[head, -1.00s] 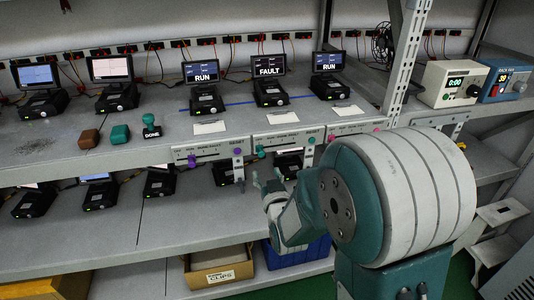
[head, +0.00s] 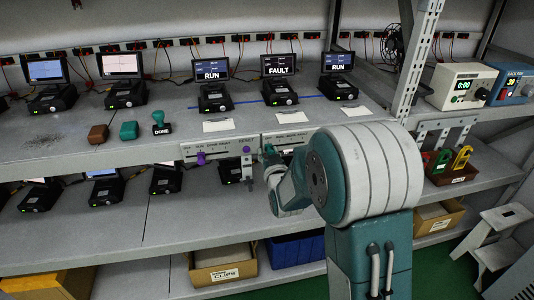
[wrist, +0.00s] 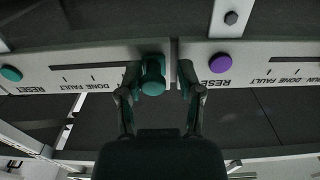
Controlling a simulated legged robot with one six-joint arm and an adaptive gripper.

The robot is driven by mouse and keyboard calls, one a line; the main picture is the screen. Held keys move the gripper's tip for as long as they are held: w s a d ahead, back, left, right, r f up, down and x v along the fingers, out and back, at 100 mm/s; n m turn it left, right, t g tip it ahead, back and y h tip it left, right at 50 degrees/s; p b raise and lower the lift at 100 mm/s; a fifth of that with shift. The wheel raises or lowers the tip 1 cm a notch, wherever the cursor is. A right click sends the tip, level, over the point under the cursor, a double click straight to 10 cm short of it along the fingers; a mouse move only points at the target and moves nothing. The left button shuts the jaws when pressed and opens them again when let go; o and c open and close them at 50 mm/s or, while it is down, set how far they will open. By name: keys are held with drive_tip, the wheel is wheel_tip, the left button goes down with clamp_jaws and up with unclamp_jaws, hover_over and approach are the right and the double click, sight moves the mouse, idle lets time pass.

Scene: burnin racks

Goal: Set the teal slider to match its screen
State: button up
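The teal slider (wrist: 152,86) has a round knob at the left end of its white panel (head: 288,136), the end away from FAULT and RESET. The wrist view is upside down, so that end lies to the right there. My gripper (wrist: 158,82) is open, with one finger on each side of the knob. One finger is very close to it or touching; a gap shows at the other. In the head view my gripper (head: 268,158) is at the panel front and partly hides the knob.
A teal RESET button (wrist: 11,74) sits at the panel's far end. The neighbouring panel has a purple slider (head: 201,158) and a purple RESET button (wrist: 219,63), close beside my gripper. Other screens read RUN (head: 211,70). Stamps (head: 160,123) stand on the shelf at left.

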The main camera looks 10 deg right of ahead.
drive_tip(key=shift+d, duration=0.3)
clamp_jaws()
drive_tip(key=d, duration=1)
drive_tip(key=shift+d, duration=0.3)
drive_tip(key=o, duration=0.8)
unclamp_jaws()
drive_tip(key=shift+d+r, duration=0.1)
drive_tip(key=shift+d, duration=0.05)
drive_tip(key=shift+c, duration=0.2)
drive_tip(key=shift+d, duration=0.25)
drive_tip(key=s, duration=1.2)
